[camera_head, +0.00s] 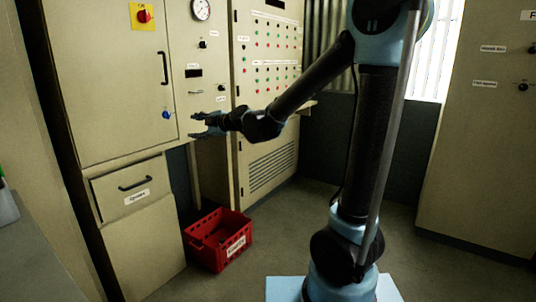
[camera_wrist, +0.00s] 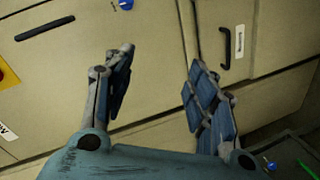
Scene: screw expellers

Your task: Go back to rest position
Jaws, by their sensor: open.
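My gripper (camera_head: 194,126) is stretched out to the left in the head view, in front of the beige cabinet (camera_head: 105,80). Its two fingers stand apart in the wrist view (camera_wrist: 160,62), and nothing is between them. Behind the fingers is the cabinet front (camera_wrist: 150,75). A blue knob (camera_head: 166,115) on the cabinet door is just left of the fingertips in the head view. It also shows at the top of the wrist view (camera_wrist: 126,4). I cannot tell the exact gap between the fingers and the cabinet.
Below the door is a shut drawer with a black handle (camera_head: 135,183). A red crate (camera_head: 218,241) stands on the floor beneath my gripper. A panel of buttons (camera_head: 270,55) is behind the arm. Another cabinet (camera_head: 485,140) stands at right, with clear floor (camera_head: 430,270) before it.

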